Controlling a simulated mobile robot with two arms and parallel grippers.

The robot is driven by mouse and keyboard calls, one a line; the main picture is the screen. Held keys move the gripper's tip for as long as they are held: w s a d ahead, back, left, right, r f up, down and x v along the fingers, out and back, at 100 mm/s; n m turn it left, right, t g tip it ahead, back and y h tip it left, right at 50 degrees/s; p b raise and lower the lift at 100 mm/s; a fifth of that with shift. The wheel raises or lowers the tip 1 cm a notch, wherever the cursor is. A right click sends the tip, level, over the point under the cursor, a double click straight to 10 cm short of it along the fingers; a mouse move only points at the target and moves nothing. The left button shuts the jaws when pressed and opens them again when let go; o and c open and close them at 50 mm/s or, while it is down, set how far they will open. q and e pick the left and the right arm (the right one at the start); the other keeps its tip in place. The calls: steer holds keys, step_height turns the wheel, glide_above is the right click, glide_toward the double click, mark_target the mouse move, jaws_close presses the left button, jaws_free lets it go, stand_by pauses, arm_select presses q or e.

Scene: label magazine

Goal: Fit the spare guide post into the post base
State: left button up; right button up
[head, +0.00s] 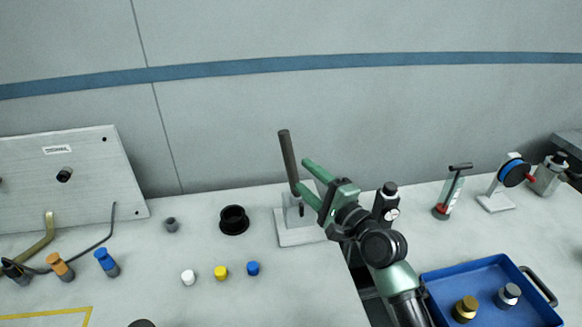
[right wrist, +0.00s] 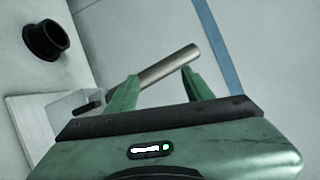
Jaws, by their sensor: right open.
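The guide post (head: 288,160) is a dark grey rod. It stands nearly upright, its top leaning left in the head view, above the pale post base (head: 300,238), which has a flat plate and an upright block. The post's lower end is at the block; a finger partly hides it and I cannot tell how it sits there. My right gripper (head: 303,176) is open, its green fingers reaching to the post from the right. In the right wrist view the post (right wrist: 165,68) runs between the spread fingers (right wrist: 160,76), with the base (right wrist: 35,122) at left. My left gripper is not in view.
A black ring (head: 234,221) stands left of the base. White, yellow and blue caps (head: 253,268) lie in front. A blue tray (head: 482,312) with knobs is at front right. A clamp (head: 450,195) and a reel stand (head: 505,190) are at right. The wall is close behind.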

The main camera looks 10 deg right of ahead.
mark_target(295, 167)
steer(key=w+n, duration=0.2)
steer(key=n, duration=0.5)
steer(key=w+a+f+n+y, duration=0.1)
steer(key=w+n, duration=0.2)
steer(key=n, duration=0.4)
steer(key=w+a+n+g, duration=0.1)
steer(key=w+n, duration=0.1)
steer(key=n, duration=0.6)
steer(key=shift+w+f+y, duration=0.2)
steer(key=shift+w+y, duration=0.1)
steer(key=shift+w+a+f, duration=0.1)
steer(key=shift+w+a, duration=0.2)
steer(key=shift+w, duration=0.15)
jaws_close()
